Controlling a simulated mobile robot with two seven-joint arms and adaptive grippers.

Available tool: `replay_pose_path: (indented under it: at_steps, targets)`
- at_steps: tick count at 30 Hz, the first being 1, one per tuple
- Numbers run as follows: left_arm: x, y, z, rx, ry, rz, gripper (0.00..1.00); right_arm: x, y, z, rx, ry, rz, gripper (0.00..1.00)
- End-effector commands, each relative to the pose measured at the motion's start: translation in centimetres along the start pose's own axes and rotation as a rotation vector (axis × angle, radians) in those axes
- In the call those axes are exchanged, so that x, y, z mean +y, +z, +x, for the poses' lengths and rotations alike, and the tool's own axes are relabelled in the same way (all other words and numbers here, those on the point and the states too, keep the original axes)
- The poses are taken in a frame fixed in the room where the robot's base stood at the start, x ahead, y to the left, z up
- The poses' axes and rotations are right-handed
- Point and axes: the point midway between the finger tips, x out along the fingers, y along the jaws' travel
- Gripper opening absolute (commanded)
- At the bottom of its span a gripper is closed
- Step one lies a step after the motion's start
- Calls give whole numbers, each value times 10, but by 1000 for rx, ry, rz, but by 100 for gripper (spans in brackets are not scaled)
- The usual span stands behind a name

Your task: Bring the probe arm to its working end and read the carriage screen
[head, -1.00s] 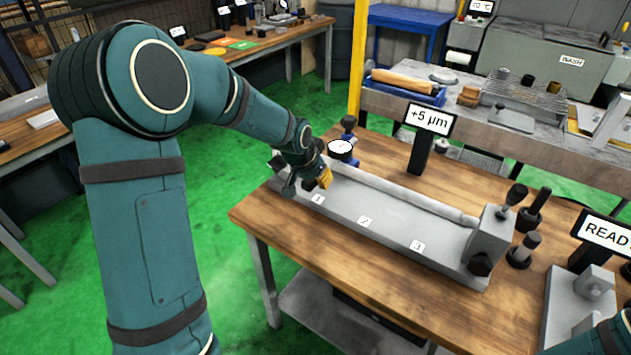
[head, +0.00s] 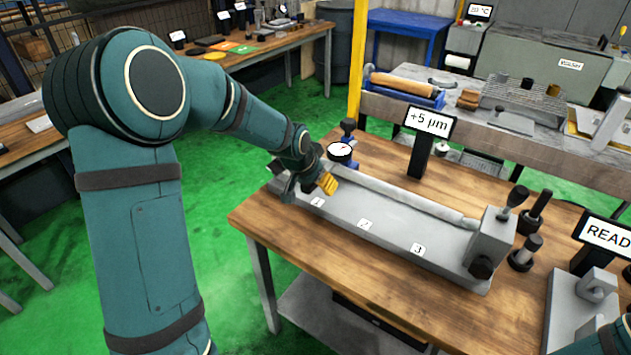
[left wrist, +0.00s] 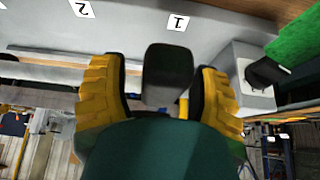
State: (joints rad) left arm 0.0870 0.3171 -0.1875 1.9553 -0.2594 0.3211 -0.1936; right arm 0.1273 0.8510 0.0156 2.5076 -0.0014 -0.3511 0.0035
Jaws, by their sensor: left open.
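My left gripper (head: 327,183) is at the left end of the long grey bed (head: 390,218), above label 1. It is open. In the left wrist view, its yellow fingers (left wrist: 165,92) stand either side of a dark grey rounded block (left wrist: 168,72), with gaps visible; I cannot tell whether this is the probe arm. Labels 1 (left wrist: 178,22) and 2 (left wrist: 82,9) show beyond. A screen reading "+5 µm" (head: 430,121) stands behind the bed. Another screen (head: 606,234), starting "READ", is cut off at the right. My right gripper is out of view.
A dial gauge (head: 340,151) stands just behind my left gripper. A grey end block (head: 490,240) with a dark lever closes the bed's right end, with dark cylindrical pieces (head: 525,253) beside it. The wooden tabletop (head: 350,265) in front is clear.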

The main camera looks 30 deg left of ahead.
Motion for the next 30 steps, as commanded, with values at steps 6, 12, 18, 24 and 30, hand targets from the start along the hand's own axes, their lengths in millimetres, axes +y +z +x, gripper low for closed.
replay_pose_path:
  at_steps: [6, 12, 18, 24, 30]
  targets:
    - [0, -1, -21, 5, -1, 0, 62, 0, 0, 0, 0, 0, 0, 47]
    - [0, -1, -63, 6, -1, 0, 62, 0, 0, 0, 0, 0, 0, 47]
    - [0, 0, -98, 3, 0, 0, 62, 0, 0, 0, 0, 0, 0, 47]
    - [0, 0, -117, 1, 0, 0, 62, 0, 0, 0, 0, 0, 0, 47]
    - [0, 0, -120, -1, 0, 0, 62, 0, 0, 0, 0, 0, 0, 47]
